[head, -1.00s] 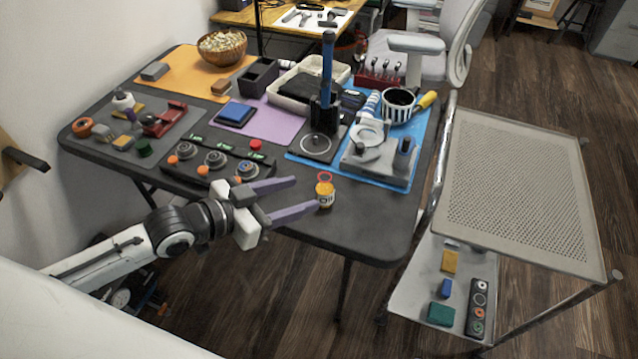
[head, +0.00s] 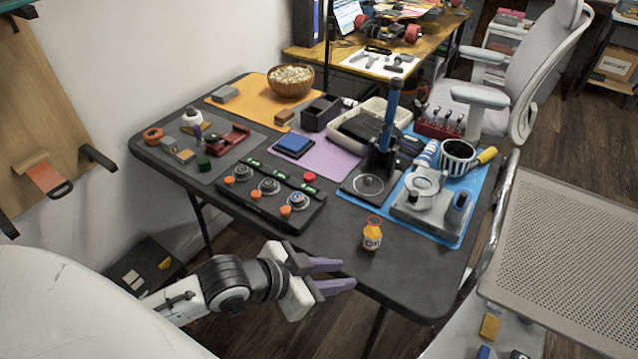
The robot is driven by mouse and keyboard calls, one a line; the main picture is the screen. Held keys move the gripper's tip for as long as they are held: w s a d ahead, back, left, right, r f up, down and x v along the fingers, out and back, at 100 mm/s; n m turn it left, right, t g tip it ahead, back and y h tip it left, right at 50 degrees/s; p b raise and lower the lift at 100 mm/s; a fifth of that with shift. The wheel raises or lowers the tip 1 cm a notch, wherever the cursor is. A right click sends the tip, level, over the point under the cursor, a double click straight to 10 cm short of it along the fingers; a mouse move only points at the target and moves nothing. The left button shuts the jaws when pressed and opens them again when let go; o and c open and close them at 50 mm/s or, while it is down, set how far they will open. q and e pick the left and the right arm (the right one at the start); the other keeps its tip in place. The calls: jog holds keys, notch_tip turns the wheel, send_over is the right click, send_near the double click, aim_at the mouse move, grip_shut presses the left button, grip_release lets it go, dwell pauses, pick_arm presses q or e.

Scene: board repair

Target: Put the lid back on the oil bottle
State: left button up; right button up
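The oil bottle (head: 372,238) is a small yellow-orange bottle with a pale "Oil" label. It stands upright near the front edge of the black table. A red ring shows at its top; I cannot tell whether this is the lid or the bottle's rim. I cannot make out a separate lid. My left gripper (head: 347,273) is open, with two purple fingers and nothing between them. It is in front of the table's edge, below and left of the bottle in the head view, apart from it. My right gripper is not in view.
A black panel with knobs (head: 268,192) lies left of the bottle. A stand with a blue column (head: 389,120) and a grey fixture (head: 428,205) on a blue mat are behind it. A perforated trolley (head: 570,240) stands at the right. Table around the bottle is bare.

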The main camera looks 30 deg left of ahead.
pick_arm(q)
jog(key=s+f+n+y, duration=0.2)
jog(key=s+f+n, duration=0.1)
jog(key=s+f, duration=0.8)
notch_tip(320, 180, down, 4)
jog(key=shift+s+d+f+n+g, duration=0.15)
jog(key=shift+s+f+n+g, duration=0.15)
jog(key=shift+s+n, duration=0.1)
